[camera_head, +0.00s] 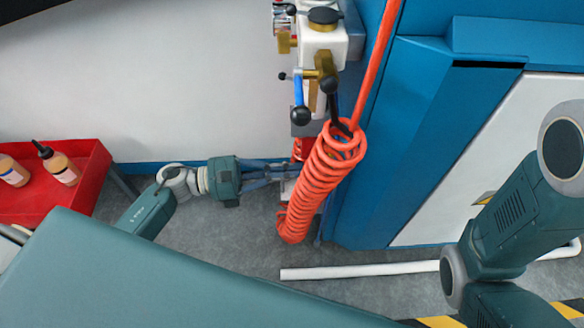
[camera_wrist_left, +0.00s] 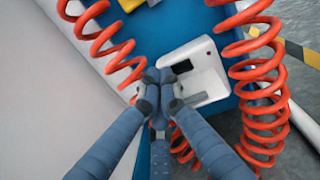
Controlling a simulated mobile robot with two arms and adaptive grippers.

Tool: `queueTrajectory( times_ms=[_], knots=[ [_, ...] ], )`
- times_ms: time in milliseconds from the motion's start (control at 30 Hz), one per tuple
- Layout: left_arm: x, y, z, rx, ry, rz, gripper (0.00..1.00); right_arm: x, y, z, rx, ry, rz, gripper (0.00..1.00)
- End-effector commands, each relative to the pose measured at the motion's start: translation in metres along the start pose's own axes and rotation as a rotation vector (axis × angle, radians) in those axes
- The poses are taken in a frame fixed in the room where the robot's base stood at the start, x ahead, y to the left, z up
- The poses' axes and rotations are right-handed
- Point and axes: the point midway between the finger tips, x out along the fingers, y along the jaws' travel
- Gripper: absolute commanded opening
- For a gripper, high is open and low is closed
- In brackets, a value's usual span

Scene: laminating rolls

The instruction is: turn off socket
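The socket (camera_wrist_left: 207,78) is a white box with a dark recessed opening or switch (camera_wrist_left: 182,67), on the blue machine panel in the left wrist view. In the head view only a bit of white shows behind the orange coil, so the socket is mostly hidden. My left gripper (camera_wrist_left: 159,80) has its two fingertips together, just left of the dark part of the socket; I cannot tell whether they touch it. In the head view my left gripper (camera_head: 290,170) reaches right, its tips partly behind the coil. My right gripper is out of view; only the right arm shows.
An orange coiled hose (camera_head: 322,180) hangs right beside my left gripper. Valves with a blue lever (camera_head: 298,88) are above it. A red cart (camera_head: 85,160) with bottles stands at left. A white pipe (camera_head: 360,270) lies on the grey floor.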

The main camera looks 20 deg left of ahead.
Motion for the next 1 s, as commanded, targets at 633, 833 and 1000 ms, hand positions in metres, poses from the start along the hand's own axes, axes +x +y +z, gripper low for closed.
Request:
queueTrajectory(
  times_ms=[633, 833, 1000],
  knots=[
    [-0.068, 0.0, -0.002, -0.002, 0.002, -0.002, 0.0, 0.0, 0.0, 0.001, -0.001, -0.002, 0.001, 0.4],
    [-0.077, 0.0, -0.001, -0.002, -0.001, -0.002, 0.0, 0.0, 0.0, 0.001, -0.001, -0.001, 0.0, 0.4],
    [-0.077, 0.0, -0.001, -0.002, -0.001, -0.002, 0.0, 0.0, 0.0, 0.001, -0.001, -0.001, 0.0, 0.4]
  ],
)
